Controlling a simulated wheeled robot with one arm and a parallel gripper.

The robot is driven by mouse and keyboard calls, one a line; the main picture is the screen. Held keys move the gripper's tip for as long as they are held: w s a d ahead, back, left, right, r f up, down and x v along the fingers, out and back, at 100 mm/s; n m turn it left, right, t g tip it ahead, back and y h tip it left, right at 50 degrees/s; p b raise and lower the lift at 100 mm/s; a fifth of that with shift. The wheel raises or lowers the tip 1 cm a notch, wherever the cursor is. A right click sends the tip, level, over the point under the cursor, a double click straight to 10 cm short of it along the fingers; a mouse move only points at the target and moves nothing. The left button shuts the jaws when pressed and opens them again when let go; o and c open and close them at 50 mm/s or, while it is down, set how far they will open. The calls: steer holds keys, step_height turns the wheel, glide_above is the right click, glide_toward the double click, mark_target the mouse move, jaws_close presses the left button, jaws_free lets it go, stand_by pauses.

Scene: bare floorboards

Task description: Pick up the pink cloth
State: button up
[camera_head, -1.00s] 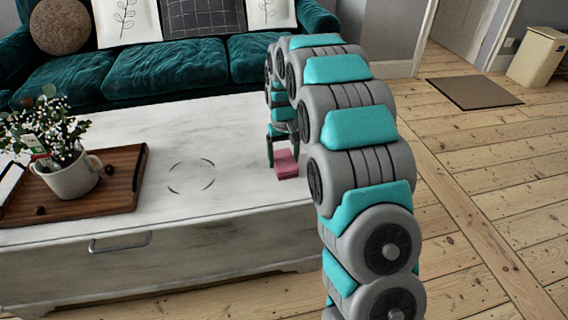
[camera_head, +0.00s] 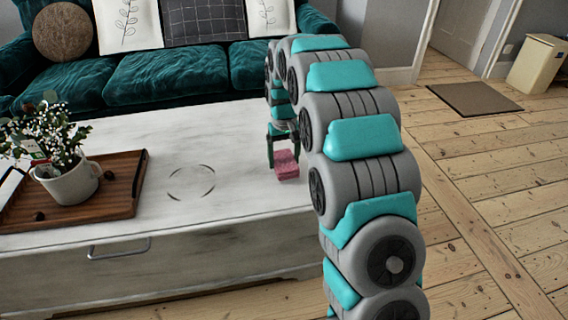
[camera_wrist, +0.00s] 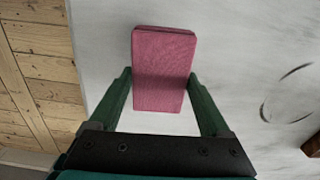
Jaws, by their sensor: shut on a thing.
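The pink cloth (camera_head: 286,165) is a small folded block at the right end of the white table. In the wrist view the cloth (camera_wrist: 163,70) lies between the two green fingers of my gripper (camera_wrist: 160,88), with its far end reaching out past the fingertips. My gripper (camera_head: 283,148) is shut on the cloth. I cannot tell for sure whether the cloth is clear of the tabletop. My arm hides part of the table's right end.
The white table (camera_head: 225,150) bears a wooden tray (camera_head: 115,200) at left with a potted flowering plant (camera_head: 68,178). A teal sofa (camera_head: 165,75) stands behind. The tabletop's middle is clear. Floorboards (camera_head: 480,190) lie open at right, with a mat (camera_head: 475,98) and a bin (camera_head: 537,62).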

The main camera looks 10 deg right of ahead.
steer(key=shift+r, duration=0.55)
steer(key=shift+s+r, duration=0.15)
steer(key=shift+s, duration=0.5)
steer(key=s+r+b, duration=0.1)
steer(key=s, duration=1.3)
steer(key=shift+s+b, duration=0.35)
steer(key=shift+b, duration=0.05)
steer(key=shift+r, duration=0.1)
steer(key=o, duration=0.7)
steer(key=c, duration=0.5)
steer(key=shift+w, duration=0.1)
steer(key=shift+c, duration=0.2)
